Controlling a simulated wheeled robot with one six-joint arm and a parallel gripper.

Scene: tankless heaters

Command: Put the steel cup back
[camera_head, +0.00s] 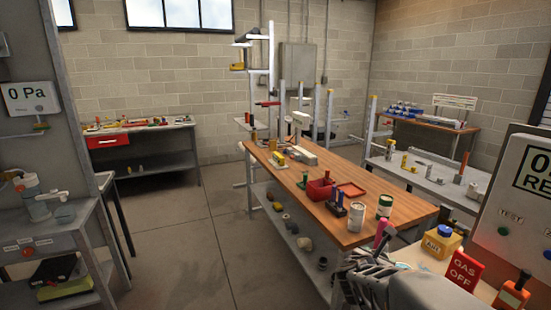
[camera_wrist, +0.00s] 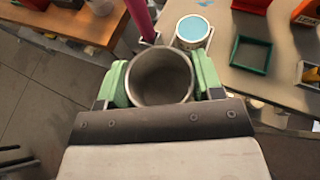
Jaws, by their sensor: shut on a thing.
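The steel cup (camera_wrist: 160,78) is in the middle of the wrist view, a grey metal cup seen from above into its open mouth. It looks empty inside. My gripper (camera_wrist: 162,88) is shut on it, with a green pad pressed to its left and right sides. In the head view my gripper (camera_head: 368,283) is at the lower right, beyond the near end of the wooden bench. I cannot make out the cup there. What lies beneath the cup is hidden.
A blue-topped can (camera_wrist: 192,30), a magenta rod (camera_wrist: 140,18) and a green square frame (camera_wrist: 251,55) lie just beyond the cup. The floor left (camera_head: 180,250) is clear.

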